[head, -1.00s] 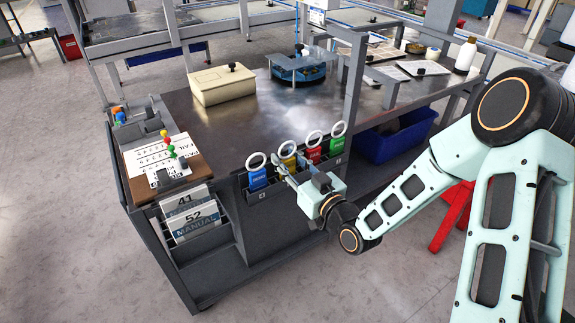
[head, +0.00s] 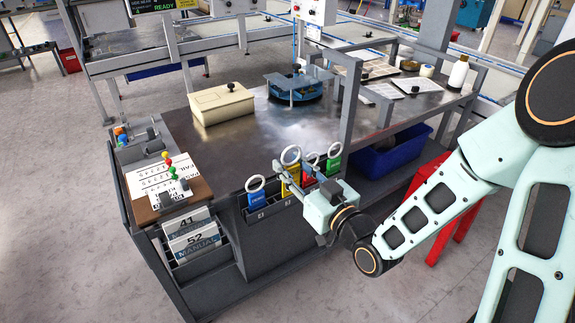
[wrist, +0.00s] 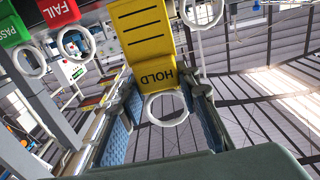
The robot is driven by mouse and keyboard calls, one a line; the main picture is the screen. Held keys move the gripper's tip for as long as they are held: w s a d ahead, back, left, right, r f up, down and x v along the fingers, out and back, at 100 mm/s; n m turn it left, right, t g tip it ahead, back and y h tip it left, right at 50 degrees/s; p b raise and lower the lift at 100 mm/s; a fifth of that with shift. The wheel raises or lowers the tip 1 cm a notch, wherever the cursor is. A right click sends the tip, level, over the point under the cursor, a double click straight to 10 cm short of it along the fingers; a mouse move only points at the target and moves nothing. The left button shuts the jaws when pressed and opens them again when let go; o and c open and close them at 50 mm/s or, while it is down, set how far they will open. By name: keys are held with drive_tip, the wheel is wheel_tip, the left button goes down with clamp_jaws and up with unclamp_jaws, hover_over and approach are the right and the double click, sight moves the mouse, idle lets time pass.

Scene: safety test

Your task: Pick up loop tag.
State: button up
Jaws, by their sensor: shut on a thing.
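My gripper (head: 291,179) is shut on the yellow loop tag (head: 292,193) at the front of the workbench. In the wrist view the yellow tag (wrist: 142,35) reads HOLD, and its white ring (wrist: 167,108) lies between my two fingers. The tag's ring stands higher than the neighbouring rings in the head view. Whether its lower end is clear of the rack is hidden. A blue loop tag (head: 257,198) is left of it in the rack. A red loop tag (head: 312,171) and a green loop tag (head: 333,166) are to its right.
The dark tag rack (head: 268,212) hangs on the bench front. A manual holder (head: 188,247) is to its left. A blue bin (head: 390,152) sits under the bench at right. A beige box (head: 222,104) and a blue round fixture (head: 298,88) stand on the bench top (head: 235,148).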

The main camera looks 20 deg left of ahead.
sight(296, 169)
drive_tip(key=shift+s+d+r, duration=0.25)
drive_tip(key=shift+s+d, duration=0.05)
drive_tip(key=shift+s, duration=0.15)
drive_tip(key=shift+s+d+r, duration=0.25)
drive_tip(key=shift+s, duration=0.15)
drive_tip(key=p, duration=0.4)
drive_tip(key=shift+d+r, duration=0.1)
drive_tip(key=shift+r, duration=0.2)
drive_tip(key=p, duration=0.3)
drive_tip(key=s+p, duration=0.1)
drive_tip(key=p, duration=0.2)
drive_tip(key=shift+s+d+r, duration=0.2)
drive_tip(key=shift+d+r, duration=0.15)
drive_tip(key=shift+s+d+r+p, duration=0.2)
drive_tip(key=shift+s+d+p, duration=0.2)
drive_tip(key=shift+s+p, duration=0.45)
drive_tip(key=shift+s+d+r+p, duration=0.2)
drive_tip(key=shift+s+d+p, duration=0.25)
drive_tip(key=shift+p, duration=0.7)
drive_tip(key=shift+s+d+r+p, duration=0.2)
drive_tip(key=shift+s+d+p, duration=0.15)
drive_tip(key=shift+s+p, duration=0.5)
drive_tip(key=shift+w, duration=0.15)
drive_tip(key=shift+r, duration=0.1)
